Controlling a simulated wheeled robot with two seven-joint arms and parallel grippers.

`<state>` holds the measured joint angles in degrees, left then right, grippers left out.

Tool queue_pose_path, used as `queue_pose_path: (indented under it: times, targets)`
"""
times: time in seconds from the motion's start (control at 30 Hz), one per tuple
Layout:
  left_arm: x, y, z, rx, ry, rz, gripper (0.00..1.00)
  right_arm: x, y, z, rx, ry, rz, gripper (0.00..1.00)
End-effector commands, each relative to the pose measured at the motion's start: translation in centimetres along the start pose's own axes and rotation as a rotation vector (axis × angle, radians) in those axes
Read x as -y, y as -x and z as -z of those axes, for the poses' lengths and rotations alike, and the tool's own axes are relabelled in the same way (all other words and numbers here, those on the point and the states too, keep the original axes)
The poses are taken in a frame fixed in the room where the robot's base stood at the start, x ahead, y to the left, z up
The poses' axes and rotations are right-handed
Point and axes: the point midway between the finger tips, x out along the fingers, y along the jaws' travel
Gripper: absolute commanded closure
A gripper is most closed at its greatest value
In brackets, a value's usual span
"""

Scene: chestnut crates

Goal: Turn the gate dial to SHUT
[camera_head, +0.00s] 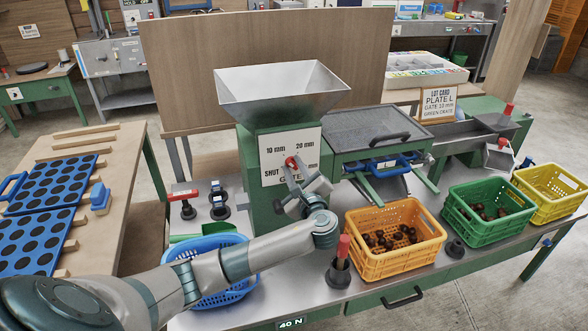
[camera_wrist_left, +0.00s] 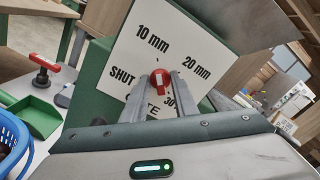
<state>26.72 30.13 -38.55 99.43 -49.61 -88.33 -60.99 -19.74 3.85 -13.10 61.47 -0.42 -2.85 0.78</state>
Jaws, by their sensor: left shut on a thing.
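The gate dial (camera_head: 291,162) is a small red knob on a white plate (camera_head: 279,148) on the green machine's front. The plate reads 10 mm, 20 mm, SHUT, GATE and a mark ending in mm at lower right, partly covered. My left gripper (camera_head: 291,168) reaches the plate from the front and is shut on the dial. In the left wrist view the dial (camera_wrist_left: 160,80) sits between the two fingertips (camera_wrist_left: 160,91), and a pale mark shows on it. I cannot tell for sure which mark it points at. My right gripper is not in view.
A metal hopper (camera_head: 282,88) stands above the plate. Orange (camera_head: 395,266), green (camera_head: 490,238) and yellow (camera_head: 552,211) crates stand at right; the orange and green ones hold brown chestnuts. A blue basket (camera_head: 212,246) lies beside my left arm. A red-handled tool (camera_head: 342,262) stands near the orange crate.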

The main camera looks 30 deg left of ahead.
Motion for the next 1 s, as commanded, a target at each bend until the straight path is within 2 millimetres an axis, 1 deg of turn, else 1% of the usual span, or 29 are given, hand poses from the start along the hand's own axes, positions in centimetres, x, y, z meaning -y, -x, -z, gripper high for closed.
queue_pose_path:
  times: [0.17,0.3,0.4,0.47,0.6,0.77,1.0]
  targets:
    - [-0.1,0.1,0.1,-0.001,0.038,-0.001,0.96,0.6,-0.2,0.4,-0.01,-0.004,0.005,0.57]
    - [-0.2,0.1,0.1,-0.001,0.1,-0.002,0.96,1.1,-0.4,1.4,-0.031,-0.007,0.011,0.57]
    - [-0.2,0.1,0.2,-0.002,0.162,-0.002,0.96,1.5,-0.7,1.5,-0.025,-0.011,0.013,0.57]
    - [-0.3,0.1,0.2,-0.002,0.205,-0.003,0.96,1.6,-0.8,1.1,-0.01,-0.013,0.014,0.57]
    - [-0.4,0.1,0.3,-0.002,0.323,-0.004,0.96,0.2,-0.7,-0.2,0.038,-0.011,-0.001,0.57]
    - [-0.5,0.1,0.4,-0.002,0.474,-0.004,0.96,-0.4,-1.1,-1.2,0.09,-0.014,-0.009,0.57]
    - [-0.6,0.1,0.6,-0.001,0.702,-0.004,0.96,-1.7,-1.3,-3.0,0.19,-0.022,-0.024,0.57]
